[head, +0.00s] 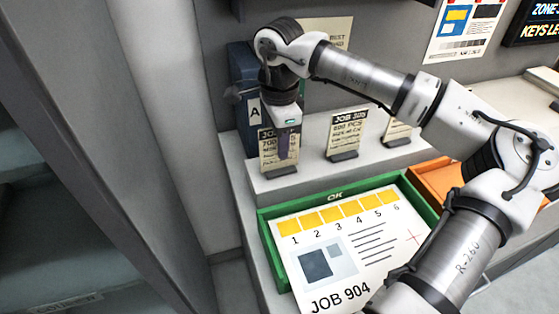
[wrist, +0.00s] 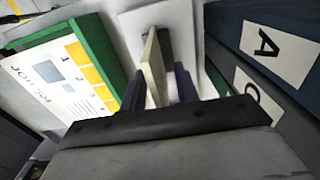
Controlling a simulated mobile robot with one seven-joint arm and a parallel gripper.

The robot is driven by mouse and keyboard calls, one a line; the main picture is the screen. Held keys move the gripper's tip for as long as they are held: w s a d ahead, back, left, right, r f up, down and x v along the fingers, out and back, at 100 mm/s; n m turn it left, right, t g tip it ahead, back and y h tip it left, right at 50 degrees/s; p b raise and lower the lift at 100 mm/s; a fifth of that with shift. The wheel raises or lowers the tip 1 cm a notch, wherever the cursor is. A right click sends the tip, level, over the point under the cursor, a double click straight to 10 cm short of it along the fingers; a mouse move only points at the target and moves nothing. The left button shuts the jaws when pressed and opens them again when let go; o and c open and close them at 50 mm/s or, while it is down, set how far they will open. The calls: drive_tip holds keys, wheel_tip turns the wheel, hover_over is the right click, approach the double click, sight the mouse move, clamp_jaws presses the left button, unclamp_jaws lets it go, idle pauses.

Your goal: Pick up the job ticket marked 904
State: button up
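Three beige job tickets stand in dark holders on the grey ledge. The left ticket (head: 268,160) reads "JOB" and "700 PCS"; its job number is partly covered and I cannot read it. The middle ticket (head: 346,131) has a "JOB" number that looks like 305 or 306. The right ticket (head: 397,131) is mostly hidden by my arm. My gripper (head: 285,150) points down at the left ticket. In the wrist view, the ticket's thin edge (wrist: 154,68) stands between my fingers, near the left one, with a gap to the right finger.
A green tray (head: 262,222) in front of the ledge holds a large sheet marked "JOB 904" (head: 335,255). An orange tray (head: 437,172) is to its right. A dark blue binder (head: 243,75) labelled A stands close behind my gripper. The wall is behind.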

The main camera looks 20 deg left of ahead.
idle(0.4)
clamp_jaws()
